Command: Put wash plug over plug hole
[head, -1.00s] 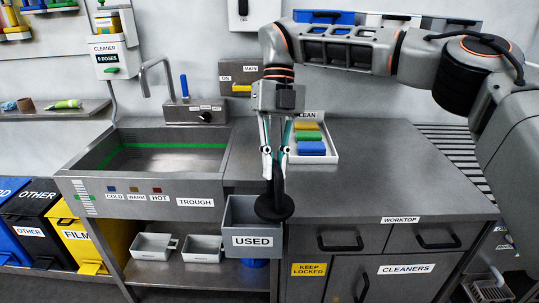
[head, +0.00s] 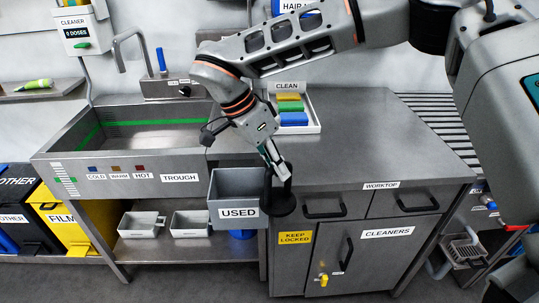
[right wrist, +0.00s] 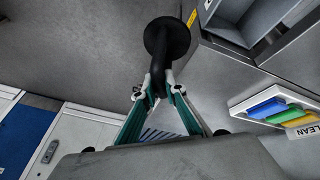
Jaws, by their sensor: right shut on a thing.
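The black wash plug (head: 282,204), a round disc with a thick stem, hangs from my right gripper (head: 276,168) just right of the USED bin, in front of the worktop's front edge. The right wrist view shows the fingers (right wrist: 160,92) shut on the stem, with the plug's disc (right wrist: 167,38) beyond the tips. The steel trough (head: 180,158) with a green line inside is to the left, and the plug is outside it. I cannot make out the plug hole. My left gripper is not in view.
The grey USED bin (head: 239,183) hangs between trough and worktop, close to the plug. A CLEAN tray (head: 312,122) with coloured blocks stands at the back of the worktop (head: 370,150), which is otherwise clear. A tap (head: 122,52) rises behind the trough.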

